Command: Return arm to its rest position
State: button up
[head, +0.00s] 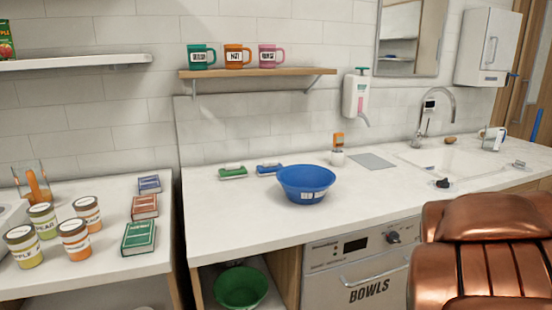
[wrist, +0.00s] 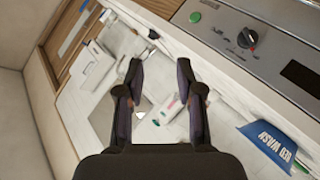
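My gripper (wrist: 159,72) shows only in the wrist view. Its two dark fingers are apart, with nothing held between them. Past the fingertips, the wrist view shows a tilted scene of pale surfaces and small items. A grey control panel (wrist: 228,28) with a dark knob and a green button is at the upper right of that view. The gripper does not show in the head view, so its place relative to the counter cannot be told there.
A blue bowl (head: 306,182) stands on the white counter (head: 240,215). A shelf (head: 262,72) above holds mugs. Jars and books are on the left worktop (head: 112,263). A sink (head: 468,158) is at the right. A blue item labelled BED WASH (wrist: 268,146) shows in the wrist view.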

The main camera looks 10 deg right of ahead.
jog(key=s+a+m+g+y+p, duration=0.1)
jog(key=s+a+g+y+p, duration=0.7)
jog(key=s+a, duration=2.1)
jog(key=a+g+p, duration=0.2)
jog(key=g+p, duration=0.1)
jog(key=p, duration=0.2)
jog(key=shift+s+r+g+y+p, duration=0.25)
jog(key=shift+r+g+y+p, duration=0.05)
jog(key=shift+g+p, duration=0.1)
jog(key=shift+a, duration=0.1)
